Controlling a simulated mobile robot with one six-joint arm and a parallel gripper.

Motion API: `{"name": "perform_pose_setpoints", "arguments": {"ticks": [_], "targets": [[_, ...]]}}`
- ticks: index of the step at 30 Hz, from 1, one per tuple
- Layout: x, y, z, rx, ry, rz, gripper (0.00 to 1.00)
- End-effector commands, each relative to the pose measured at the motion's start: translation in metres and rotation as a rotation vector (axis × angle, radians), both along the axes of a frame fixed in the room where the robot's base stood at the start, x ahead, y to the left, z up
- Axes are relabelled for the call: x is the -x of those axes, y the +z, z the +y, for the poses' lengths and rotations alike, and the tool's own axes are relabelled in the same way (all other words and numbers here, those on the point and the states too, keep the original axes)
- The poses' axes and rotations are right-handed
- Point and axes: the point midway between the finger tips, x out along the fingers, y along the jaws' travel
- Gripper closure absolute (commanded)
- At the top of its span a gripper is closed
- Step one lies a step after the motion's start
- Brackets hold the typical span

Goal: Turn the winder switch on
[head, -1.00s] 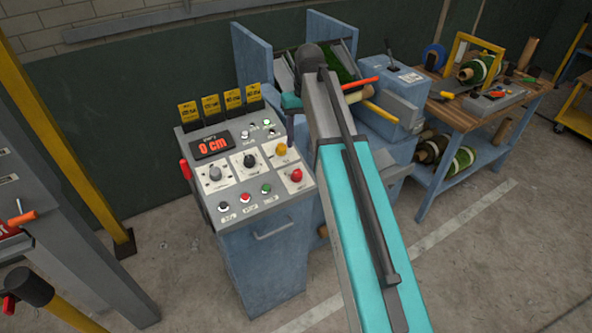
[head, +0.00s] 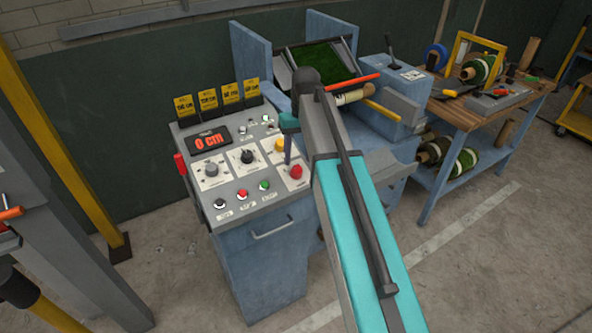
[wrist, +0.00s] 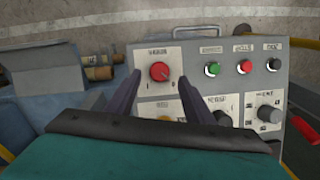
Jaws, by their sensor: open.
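The blue-grey control cabinet (head: 262,262) has a sloped panel of knobs and buttons. A red rotary knob on a white plate (head: 295,172) is at the panel's right side; it also shows in the wrist view (wrist: 159,72). Its label is blurred but looks like the winder's. My gripper (wrist: 160,76) is open, with one dark finger on each side of the red knob. I cannot tell whether they touch it. In the head view one finger of my gripper (head: 287,150) shows just above the knob; my arm hides the rest.
A grey knob (head: 211,169), a black knob (head: 247,156) and a yellow knob (head: 280,145) are close by. A row of black, red and green buttons (head: 243,195) lines the front edge. The display (head: 209,140) reads 0 cm. A turf machine (head: 325,60) stands behind.

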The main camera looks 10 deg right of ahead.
Motion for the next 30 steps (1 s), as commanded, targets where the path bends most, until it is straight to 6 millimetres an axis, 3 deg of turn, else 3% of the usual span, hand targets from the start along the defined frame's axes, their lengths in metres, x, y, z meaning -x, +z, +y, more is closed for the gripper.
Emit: {"name": "perform_pose_setpoints", "arguments": {"ticks": [3, 12, 26, 30], "targets": [[0.0, -0.016, 0.001, 0.0, 0.0, 0.001, 0.52], [0.0, -0.039, 0.003, 0.0, 0.001, 0.0, 0.52], [0.0, -0.043, 0.005, 0.0, 0.002, 0.0, 0.52], [0.0, -0.043, 0.005, 0.0, 0.002, 0.0, 0.73]]}}
